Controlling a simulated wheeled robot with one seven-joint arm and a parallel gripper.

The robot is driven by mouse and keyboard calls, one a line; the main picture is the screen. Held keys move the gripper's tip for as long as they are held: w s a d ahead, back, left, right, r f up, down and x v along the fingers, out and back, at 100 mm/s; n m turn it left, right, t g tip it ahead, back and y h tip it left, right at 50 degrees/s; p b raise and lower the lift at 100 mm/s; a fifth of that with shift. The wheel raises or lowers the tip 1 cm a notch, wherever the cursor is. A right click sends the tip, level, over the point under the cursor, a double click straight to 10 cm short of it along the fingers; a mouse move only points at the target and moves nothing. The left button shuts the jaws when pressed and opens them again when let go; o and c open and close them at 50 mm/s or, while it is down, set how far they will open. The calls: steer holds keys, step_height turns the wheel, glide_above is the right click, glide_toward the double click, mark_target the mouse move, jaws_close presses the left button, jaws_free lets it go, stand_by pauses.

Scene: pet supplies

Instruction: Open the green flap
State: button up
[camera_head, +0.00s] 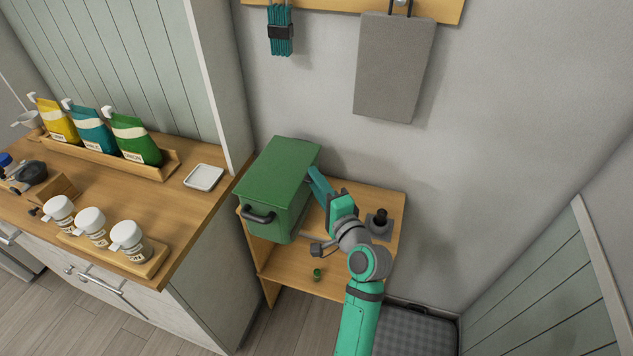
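A green box (277,187) stands on the small wooden shelf unit in the middle of the view. Its front face, which looks like the green flap (264,222), has a dark curved handle (258,217) and appears closed against the box. My gripper (318,182) is at the right side of the box, near its back right edge, apart from the handle. My arm reaches up to it from below. The fingertips are small and partly hidden, so I cannot tell whether they are open or shut, or whether they touch the box.
The wooden shelf unit (381,202) also bears a dark knob-like object (379,221) on its right and a small green cup (317,274) on its lower level. A counter (190,213) with jars and bags stands close on the left. A grey board (394,68) hangs above.

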jaws_close()
stand_by(1.4)
